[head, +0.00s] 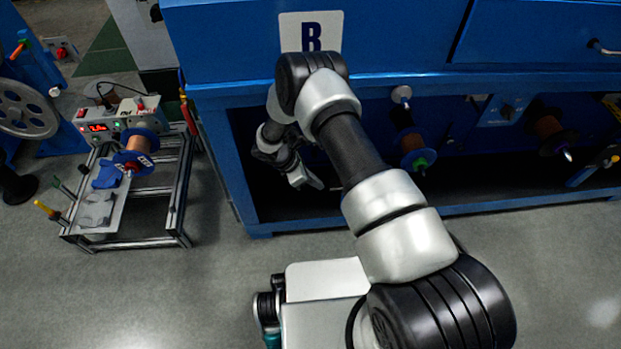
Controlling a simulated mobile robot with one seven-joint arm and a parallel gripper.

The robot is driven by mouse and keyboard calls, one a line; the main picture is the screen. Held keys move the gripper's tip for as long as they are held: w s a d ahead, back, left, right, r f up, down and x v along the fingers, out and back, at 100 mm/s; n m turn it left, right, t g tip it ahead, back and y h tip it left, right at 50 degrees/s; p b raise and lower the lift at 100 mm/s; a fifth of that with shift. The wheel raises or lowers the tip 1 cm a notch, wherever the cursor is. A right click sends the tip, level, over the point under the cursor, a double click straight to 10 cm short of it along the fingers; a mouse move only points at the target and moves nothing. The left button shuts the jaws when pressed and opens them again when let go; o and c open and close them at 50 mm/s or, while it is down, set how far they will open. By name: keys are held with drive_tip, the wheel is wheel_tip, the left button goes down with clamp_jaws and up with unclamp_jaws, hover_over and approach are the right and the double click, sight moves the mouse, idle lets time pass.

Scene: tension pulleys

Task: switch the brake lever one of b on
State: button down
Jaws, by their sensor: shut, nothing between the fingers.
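The blue machine marked with a "B" sign (296,30) stands in front of me, with an open recess under its top. My gripper (314,182) is inside the left part of this recess, small and partly in shadow. It looks shut and holds nothing that I can see. My arm crosses the middle of the view and hides part of the recess. I cannot make out a brake lever at my gripper. A lever-like part with an orange end (608,161) shows at the far right of the recess, well apart from my gripper.
A metal frame stand (176,205) with a control box (122,116) stands at the left. A grey wheel (25,109) is at the far left. The grey floor (215,290) in front is clear.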

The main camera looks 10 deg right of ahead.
drive_tip(key=d, duration=0.1)
drive_tip(key=d+f, duration=0.1)
drive_tip(key=d, duration=0.1)
drive_tip(key=w+d, duration=0.1)
drive_tip(key=d, duration=0.1)
drive_tip(key=shift+d+f+b, duration=0.2)
drive_tip(key=shift+b, duration=0.2)
drive_tip(key=shift+d+r, duration=0.1)
